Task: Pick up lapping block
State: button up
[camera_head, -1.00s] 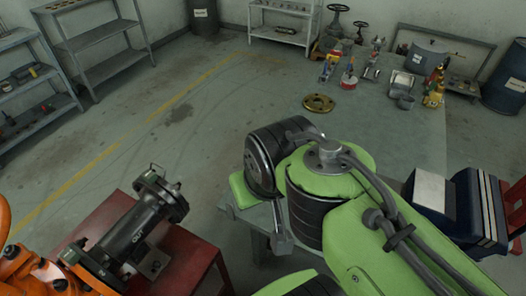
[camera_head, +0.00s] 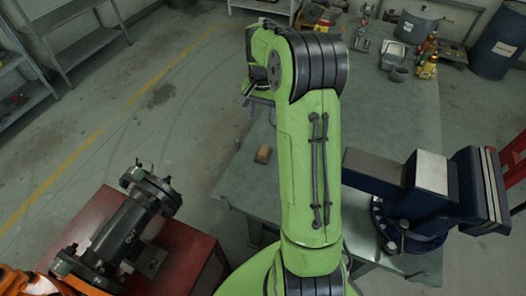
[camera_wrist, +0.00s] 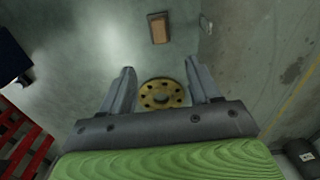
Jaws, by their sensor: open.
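The lapping block is a small tan-brown rectangular block (camera_head: 263,154) lying on the grey-green bench, left of my raised arm in the head view. In the wrist view the block (camera_wrist: 159,28) is at the top middle, beyond my fingertips and apart from them. My gripper (camera_wrist: 160,68) is open and empty, with its two grey fingers spread.
A gold flange ring with holes (camera_wrist: 162,97) shows between the fingers in the wrist view, apparently on the bench below. A blue vise (camera_head: 425,195) stands on the bench at right.

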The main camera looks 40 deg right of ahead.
aim_at(264, 149)
jog(key=f+b, duration=0.1)
jog(key=f, duration=0.7)
jog(key=f+b, duration=0.2)
jog(key=f, duration=0.7)
jog(key=shift+d, duration=0.2)
jog(key=shift+r, duration=0.2)
grip_shut()
